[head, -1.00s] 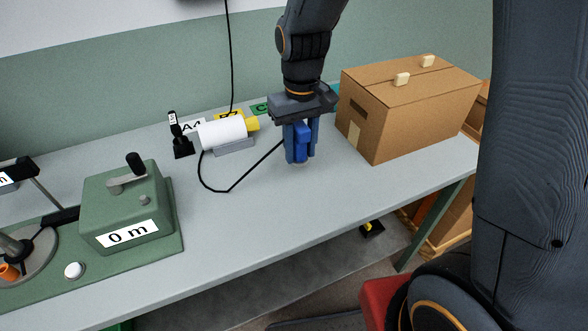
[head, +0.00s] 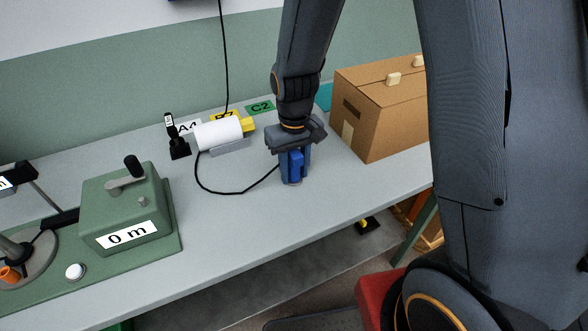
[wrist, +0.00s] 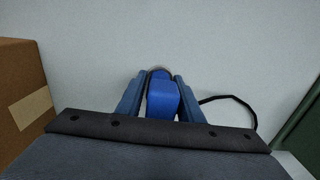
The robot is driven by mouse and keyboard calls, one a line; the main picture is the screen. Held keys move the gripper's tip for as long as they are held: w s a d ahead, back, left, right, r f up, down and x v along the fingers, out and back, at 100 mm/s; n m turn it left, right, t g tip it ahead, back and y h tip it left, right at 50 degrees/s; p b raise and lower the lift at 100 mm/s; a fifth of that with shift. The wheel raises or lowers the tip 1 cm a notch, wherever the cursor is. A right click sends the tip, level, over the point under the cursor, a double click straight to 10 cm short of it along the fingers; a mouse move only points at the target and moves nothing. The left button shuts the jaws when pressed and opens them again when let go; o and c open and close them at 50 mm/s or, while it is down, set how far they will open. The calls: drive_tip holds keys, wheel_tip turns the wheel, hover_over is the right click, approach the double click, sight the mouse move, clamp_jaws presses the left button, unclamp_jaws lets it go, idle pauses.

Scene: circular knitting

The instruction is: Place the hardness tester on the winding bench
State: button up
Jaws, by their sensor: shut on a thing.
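My gripper (head: 294,180) points down over the right-hand part of the grey bench top (head: 235,215), which I take to be the winding bench. It is shut on a small blue thing (wrist: 163,98), apparently the hardness tester, which shows between the two blue-grey fingers in the wrist view. The fingers hide most of it in the head view. Its lower end is at or close to the bench surface; I cannot tell if it touches.
A cardboard box (head: 375,115) stands right of my gripper. To the left are a white roll (head: 218,134) with a black cord (head: 232,193) running toward my gripper, a small black stand (head: 179,148), and a green cranked box (head: 125,210) marked "0 m". The bench front is clear.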

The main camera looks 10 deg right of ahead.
sight(294, 151)
drive_tip(key=o, duration=1.2)
drive_tip(key=shift+f, duration=0.1)
drive_tip(key=shift+o, duration=0.2)
wheel_tip(294, 151, up, 12)
drive_tip(key=shift+b, duration=1.2)
drive_tip(key=s+d+f+m+t, duration=0.1)
drive_tip(key=s+d+f+m, duration=0.2)
drive_tip(key=s+d, duration=0.6)
drive_tip(key=shift+s+d+f, duration=0.15)
drive_tip(key=shift+d+f, duration=0.35)
drive_tip(key=shift+d, duration=0.1)
